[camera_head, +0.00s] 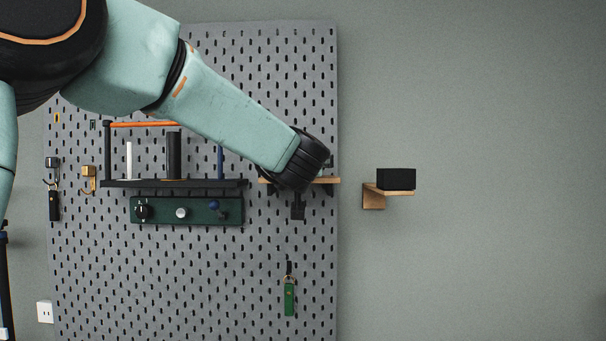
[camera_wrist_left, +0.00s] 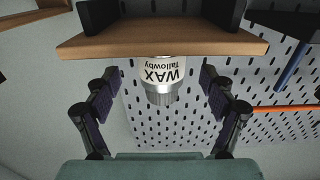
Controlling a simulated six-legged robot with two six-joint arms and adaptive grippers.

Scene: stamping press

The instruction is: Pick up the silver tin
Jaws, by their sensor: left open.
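The silver tin (camera_wrist_left: 158,93) has a white label reading "WAX Tallowby", upside down in the left wrist view. It stands at a wooden shelf (camera_wrist_left: 160,46), whose edge crosses the top of that view; the shelf also shows in the head view (camera_head: 331,180). My left gripper (camera_wrist_left: 158,79) is open, with a dark finger on each side of the tin in the picture. No contact shows, and I cannot tell the depth between fingers and tin. In the head view my left wrist covers the tin. My right gripper is not in view.
The shelf is on a grey pegboard (camera_head: 200,280). Left of it are a dark rack (camera_head: 200,183) with an orange bar, a green panel (camera_head: 160,212) with knobs, and hooks. A green key tag (camera_head: 289,298) hangs below. A black box (camera_head: 396,178) sits on a separate small shelf right.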

